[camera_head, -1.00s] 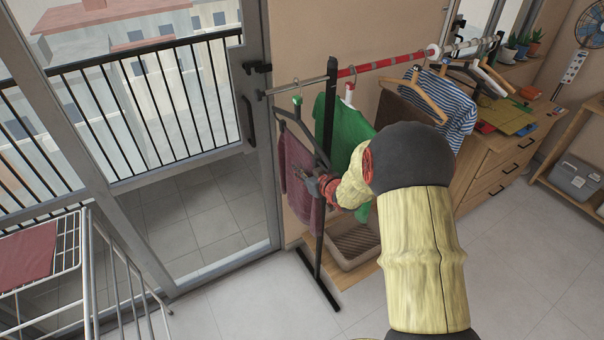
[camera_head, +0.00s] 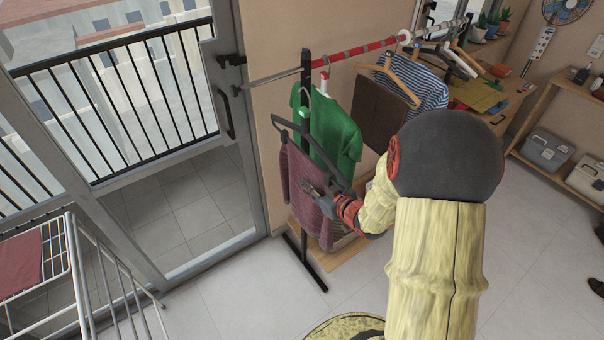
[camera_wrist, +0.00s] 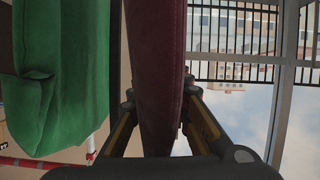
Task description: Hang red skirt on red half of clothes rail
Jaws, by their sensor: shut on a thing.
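The red skirt, a dark maroon garment (camera_head: 303,180), hangs on a black hanger (camera_head: 325,160) with a green part near its hook. My gripper (camera_head: 318,192) is shut on the skirt at its near side. In the wrist view the skirt (camera_wrist: 158,70) runs between my two fingers (camera_wrist: 160,115). The hanger is in front of the rail's black post, and its hook appears below the rail, apart from it. The red half of the clothes rail (camera_head: 375,44) is behind and to the right, and shows at lower left in the wrist view (camera_wrist: 25,162).
A green shirt (camera_head: 325,125) hangs close behind the skirt; it also fills the left of the wrist view (camera_wrist: 50,90). A brown garment (camera_head: 375,115) and a striped shirt (camera_head: 425,82) hang farther right. A drying rack (camera_head: 75,250) stands at lower left.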

